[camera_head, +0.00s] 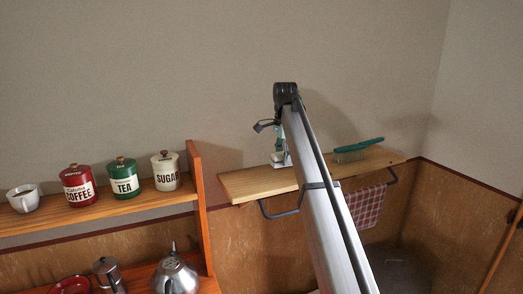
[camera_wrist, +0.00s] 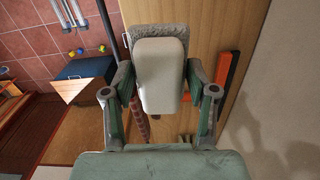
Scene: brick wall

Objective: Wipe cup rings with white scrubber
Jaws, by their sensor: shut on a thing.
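The white scrubber (camera_wrist: 160,75) shows in the wrist view, a white block with a grey, rough pad at its far side. My gripper (camera_wrist: 160,92) is shut on it, with one finger on each side. In the head view my gripper (camera_head: 281,150) is at the left part of the small wooden wall shelf (camera_head: 250,184), partly hidden by my arm. A white bit there is too small to make out. The shelf's wood also shows behind the scrubber in the wrist view (camera_wrist: 212,30). I cannot tell whether the pad touches it. No cup rings can be made out.
A green brush (camera_head: 358,148) lies on the shelf's right part. A checked cloth (camera_head: 367,206) hangs below. An orange-and-black object (camera_wrist: 228,80) lies right of the scrubber. At left, a shelf holds a cup (camera_head: 23,198) and red, green and white canisters (camera_head: 123,178), with metal pots (camera_head: 174,274) below.

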